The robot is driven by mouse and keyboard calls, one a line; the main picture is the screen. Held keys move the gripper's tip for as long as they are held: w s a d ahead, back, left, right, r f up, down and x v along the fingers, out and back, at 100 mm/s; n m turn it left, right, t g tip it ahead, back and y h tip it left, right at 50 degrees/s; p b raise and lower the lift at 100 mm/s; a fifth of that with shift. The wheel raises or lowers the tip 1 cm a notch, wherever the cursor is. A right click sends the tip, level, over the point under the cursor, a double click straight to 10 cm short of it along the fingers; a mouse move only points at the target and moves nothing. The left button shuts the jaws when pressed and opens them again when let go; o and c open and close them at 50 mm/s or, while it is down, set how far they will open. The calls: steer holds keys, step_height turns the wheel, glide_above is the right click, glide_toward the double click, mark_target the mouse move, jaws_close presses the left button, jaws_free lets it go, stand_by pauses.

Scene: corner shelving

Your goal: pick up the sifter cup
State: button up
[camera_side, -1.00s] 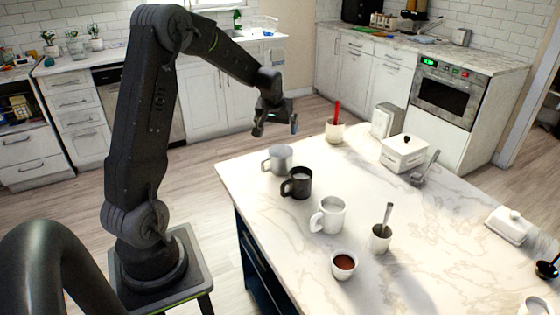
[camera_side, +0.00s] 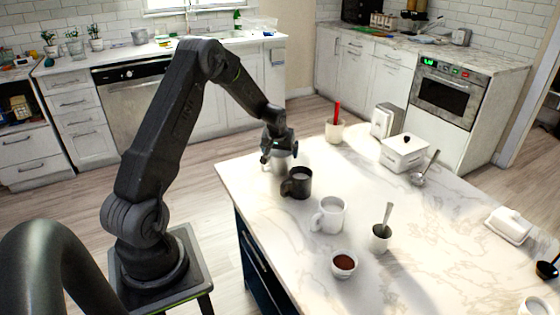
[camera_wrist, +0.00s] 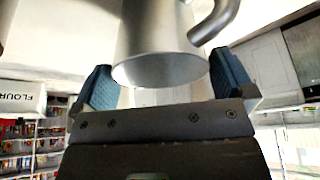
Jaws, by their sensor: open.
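The sifter cup, a grey metal cup with a curved handle, stands at the far left corner of the marble table (camera_side: 440,225). In the side view my gripper (camera_side: 279,155) is over it and hides most of it, and a grey part of the sifter cup (camera_side: 283,166) shows below. In the wrist view the sifter cup (camera_wrist: 160,35) fills the upper middle, its handle toward the upper right. My open gripper (camera_wrist: 165,82) has one blue finger pad on each side of it, with gaps visible. Whether either pad touches the cup is not clear.
A black mug (camera_side: 298,183) stands close to the sifter cup. A white mug (camera_side: 328,216), a cup with a spoon (camera_side: 379,240) and a small bowl of brown powder (camera_side: 344,265) are nearer. A cup with a red utensil (camera_side: 334,132) and a white lidded box (camera_side: 404,153) stand farther back.

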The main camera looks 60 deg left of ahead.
steer(key=shift+w+a+f, duration=0.15)
steer(key=shift+a+f, duration=0.1)
steer(key=shift+f, duration=0.35)
steer(key=shift+c, duration=0.5)
steer(key=c, duration=0.5)
steer(key=shift+r, duration=0.15)
